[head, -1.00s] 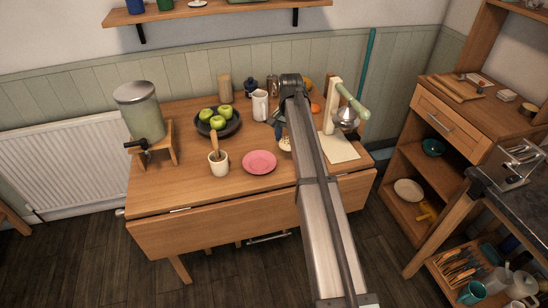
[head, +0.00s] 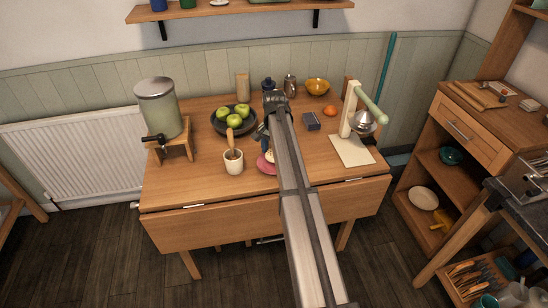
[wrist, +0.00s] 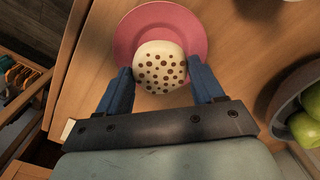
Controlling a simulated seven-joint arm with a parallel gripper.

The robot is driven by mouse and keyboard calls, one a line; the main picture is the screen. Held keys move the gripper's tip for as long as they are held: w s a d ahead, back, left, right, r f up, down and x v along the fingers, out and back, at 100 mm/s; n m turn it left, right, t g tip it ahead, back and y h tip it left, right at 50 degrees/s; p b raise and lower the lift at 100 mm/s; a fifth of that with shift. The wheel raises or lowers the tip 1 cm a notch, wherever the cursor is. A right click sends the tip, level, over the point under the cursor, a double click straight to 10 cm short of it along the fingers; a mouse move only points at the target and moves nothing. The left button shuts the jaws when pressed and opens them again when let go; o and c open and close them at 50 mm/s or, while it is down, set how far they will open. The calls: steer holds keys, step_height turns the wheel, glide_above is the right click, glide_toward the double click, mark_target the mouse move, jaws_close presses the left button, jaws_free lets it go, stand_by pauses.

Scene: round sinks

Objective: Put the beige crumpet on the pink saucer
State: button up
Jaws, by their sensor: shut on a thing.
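The beige crumpet (wrist: 158,62), round with brown spots, is between the two blue fingers of my gripper (wrist: 161,74) in the wrist view. My gripper is shut on it. The pink saucer (wrist: 189,22) lies behind the crumpet in that view, and the crumpet overlaps its near part. I cannot tell whether the crumpet touches the saucer or hangs above it. In the head view my arm covers much of the saucer (head: 264,165), and only its left part shows. The crumpet is mostly hidden there.
A cream utensil crock (head: 233,163) stands left of the saucer. A dark bowl of green apples (head: 219,126) is behind it. The table's front right is clear.

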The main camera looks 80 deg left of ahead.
steer(key=shift+f, duration=1.85)
steer(key=shift+f, duration=0.15)
steer(key=o, duration=0.8)
steer(key=shift+c, duration=0.2)
step_height(320, 180, up, 12)
steer(key=shift+r, duration=0.2)
